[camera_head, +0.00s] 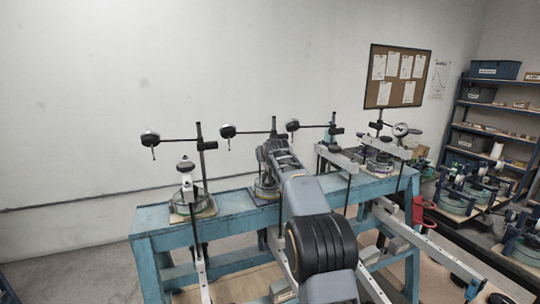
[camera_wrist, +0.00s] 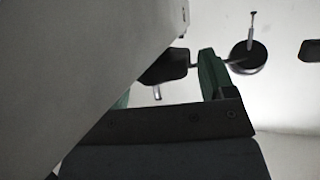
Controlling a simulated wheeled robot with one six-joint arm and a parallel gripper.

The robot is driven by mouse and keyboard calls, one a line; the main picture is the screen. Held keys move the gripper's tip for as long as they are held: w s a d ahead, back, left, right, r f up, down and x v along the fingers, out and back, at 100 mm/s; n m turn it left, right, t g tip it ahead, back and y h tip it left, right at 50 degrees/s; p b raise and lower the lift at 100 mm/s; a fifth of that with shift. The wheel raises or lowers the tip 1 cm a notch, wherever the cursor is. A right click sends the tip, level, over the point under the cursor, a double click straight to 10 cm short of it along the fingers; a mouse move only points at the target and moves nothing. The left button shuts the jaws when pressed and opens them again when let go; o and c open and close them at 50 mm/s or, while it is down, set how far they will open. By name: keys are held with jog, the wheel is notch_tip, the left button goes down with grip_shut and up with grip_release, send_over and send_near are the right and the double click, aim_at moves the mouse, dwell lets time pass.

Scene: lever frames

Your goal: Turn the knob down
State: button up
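Several dark round knob-like heads on rods stand above the blue bench: one at the left (camera_head: 150,138), one left of my arm (camera_head: 228,131), one just right of it (camera_head: 292,125). I cannot tell which is the task's knob. In the wrist view, my gripper (camera_wrist: 166,80) has its green fingers apart; the left one is mostly hidden behind a large pale grey shape. A black head (camera_wrist: 168,66) with a short stem shows between the fingers, with a gap to the right finger; its depth is unclear. In the head view my arm hides the gripper.
The blue bench (camera_head: 150,222) carries several stands with posts and pale bars. Another black round head (camera_wrist: 248,58) is right of the fingers. A long pale bar (camera_head: 430,247) juts off the bench at right. A loaded shelf (camera_head: 490,125) stands far right.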

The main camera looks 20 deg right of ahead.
jog(key=c, duration=0.7)
jog(key=shift+w+a+f+m+g+h+b, duration=0.15)
jog(key=shift+m+g+h+b, duration=0.2)
jog(key=shift+m+h+b, duration=0.35)
jog(key=shift+s+a+r+m+g+h+b, duration=0.15)
jog(key=shift+m+g+h+b, duration=0.3)
jog(key=shift+m+h, duration=0.35)
jog(key=shift+w+r+m+g+h, duration=0.15)
jog(key=shift+m+g+h, duration=0.35)
jog(key=shift+m+h, duration=0.45)
jog(key=shift+a+m+g+h+p, duration=0.1)
jog(key=shift+m+g+h+p, duration=0.45)
jog(key=shift+p, duration=0.2)
